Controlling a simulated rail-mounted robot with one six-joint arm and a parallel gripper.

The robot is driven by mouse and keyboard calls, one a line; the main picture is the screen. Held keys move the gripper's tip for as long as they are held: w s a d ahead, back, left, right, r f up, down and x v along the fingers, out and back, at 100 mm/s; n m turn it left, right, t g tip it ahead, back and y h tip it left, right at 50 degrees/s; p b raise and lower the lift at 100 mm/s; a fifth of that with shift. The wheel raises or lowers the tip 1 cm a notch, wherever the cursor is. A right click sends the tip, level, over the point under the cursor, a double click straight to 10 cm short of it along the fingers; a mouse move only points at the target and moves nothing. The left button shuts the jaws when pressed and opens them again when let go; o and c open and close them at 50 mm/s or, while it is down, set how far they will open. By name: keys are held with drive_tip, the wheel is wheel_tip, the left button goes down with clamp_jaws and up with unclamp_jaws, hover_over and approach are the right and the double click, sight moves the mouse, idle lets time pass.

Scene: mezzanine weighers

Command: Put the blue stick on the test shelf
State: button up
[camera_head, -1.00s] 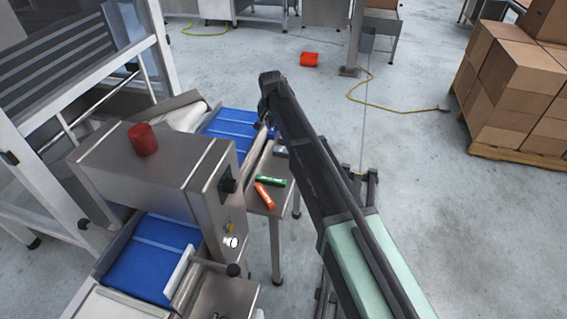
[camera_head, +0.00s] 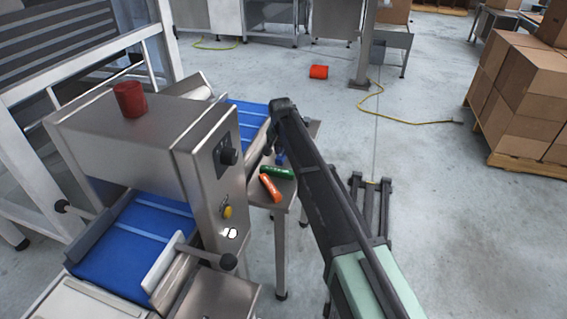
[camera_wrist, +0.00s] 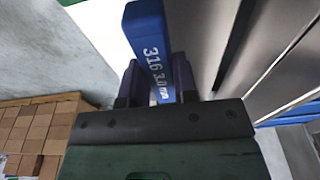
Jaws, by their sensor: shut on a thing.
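The blue stick (camera_wrist: 147,38), printed "316 3.0 mm", is between the two dark fingers of my gripper (camera_wrist: 156,85) in the wrist view; the jaws are shut on it. Its lower end is hidden by the gripper. In the head view my gripper (camera_head: 274,152) is just behind the green and orange sticks, partly hidden by my arm; a small blue patch (camera_head: 281,159) shows there. A narrow steel shelf (camera_head: 287,190) beside the machine, apparently the test shelf, holds a green stick (camera_head: 277,173) and an orange stick (camera_head: 270,188). I cannot tell whether the blue stick touches the shelf.
The steel machine (camera_head: 150,145) with a red beacon (camera_head: 130,99) stands close left of the shelf, with a blue belt (camera_head: 135,240) through it. Stacked cartons (camera_head: 520,90) stand far right. A red object (camera_head: 319,72) and yellow cable (camera_head: 400,118) lie on open floor.

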sight(283, 150)
wheel_tip(283, 150, down, 3)
drive_tip(key=shift+f+b, duration=0.1)
drive_tip(key=shift+b, duration=0.6)
drive_tip(key=shift+r, duration=0.25)
drive_tip(key=shift+f, duration=0.1)
drive_tip(key=o, duration=0.5)
drive_tip(key=shift+f, duration=0.1)
drive_tip(key=o, duration=0.4)
drive_tip(key=shift+o, duration=0.2)
drive_tip(key=r+p, duration=0.4)
drive_tip(key=s+r+p, duration=0.1)
drive_tip(key=r+p, duration=0.7)
drive_tip(key=shift+s+a+r+p, duration=0.2)
drive_tip(key=shift+s+r+p, duration=0.1)
drive_tip(key=shift+s+r, duration=0.05)
drive_tip(key=shift+f, duration=0.15)
